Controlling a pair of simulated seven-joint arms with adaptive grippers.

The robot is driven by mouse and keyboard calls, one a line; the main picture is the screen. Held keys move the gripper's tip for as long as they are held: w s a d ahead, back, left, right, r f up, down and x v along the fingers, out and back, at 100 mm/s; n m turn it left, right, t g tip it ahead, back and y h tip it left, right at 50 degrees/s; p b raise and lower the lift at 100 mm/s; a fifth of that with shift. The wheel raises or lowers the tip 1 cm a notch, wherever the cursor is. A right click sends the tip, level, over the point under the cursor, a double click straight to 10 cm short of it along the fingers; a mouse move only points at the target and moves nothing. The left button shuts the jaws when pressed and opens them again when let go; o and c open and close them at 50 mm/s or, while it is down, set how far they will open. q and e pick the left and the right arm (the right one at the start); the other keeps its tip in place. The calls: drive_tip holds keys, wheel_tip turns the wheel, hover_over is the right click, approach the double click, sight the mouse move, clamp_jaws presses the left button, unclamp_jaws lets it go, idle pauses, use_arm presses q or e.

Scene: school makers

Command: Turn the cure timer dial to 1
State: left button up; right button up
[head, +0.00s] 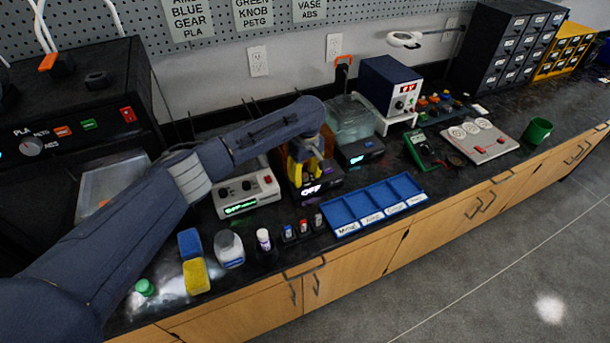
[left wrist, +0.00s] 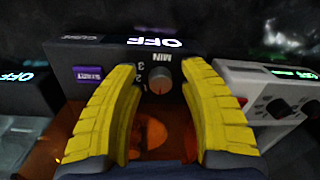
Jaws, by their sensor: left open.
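The cure timer is a black box whose display reads OFF; it shows in the head view (head: 322,184) and in the left wrist view (left wrist: 110,52). In the head view, the left gripper (head: 304,176) covers the dial.
A purple button (left wrist: 87,74) is beside the dial. A light grey device with knobs (head: 247,191) stands left of the timer in the head view. A blue compartment tray (head: 378,198) lies to the right. Small bottles and sponges line the front edge.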

use_arm(q)
clamp_jaws()
idle(0.4)
drive_tip(key=m, duration=0.3)
drive_tip(key=shift+s+d+f+m, duration=0.1)
drive_tip(key=shift+m, duration=0.3)
drive_tip(key=shift+s+m, duration=0.1)
drive_tip(key=shift+m, duration=1.9)
drive_tip(key=shift+f, duration=0.1)
drive_tip(key=shift+o, duration=0.7)
unclamp_jaws()
drive_tip(key=shift+r, duration=0.2)
